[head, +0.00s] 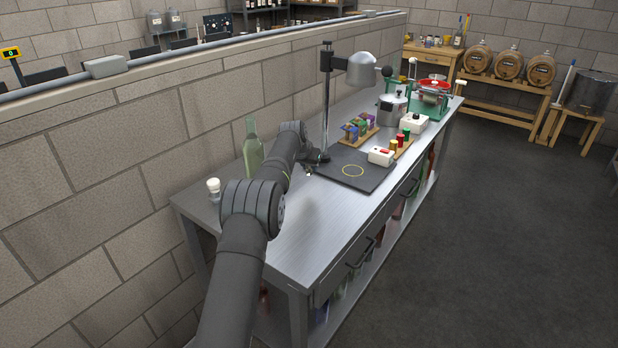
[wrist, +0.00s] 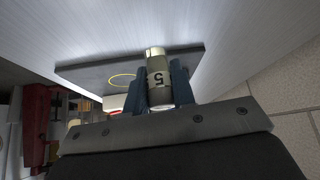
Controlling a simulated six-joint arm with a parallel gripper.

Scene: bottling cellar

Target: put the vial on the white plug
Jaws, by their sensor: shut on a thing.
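In the wrist view the vial (wrist: 157,69) is a small pale cylinder with a dark band and a "5" that reads upside down. My gripper (wrist: 160,82) is shut on it, with one blue-grey finger on each side. In the head view my gripper (head: 311,168) is over the bench near the left edge of the dark mat (head: 340,177), partly behind my arm; the vial cannot be made out there. I cannot pick out a white plug with certainty.
A white box with a red top (head: 381,156) is at the mat's back right corner. A lamp (head: 327,105) stands behind my gripper. A green bottle (head: 253,150) and a white-capped jar (head: 214,189) are by the wall. The front of the bench (head: 300,240) is clear.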

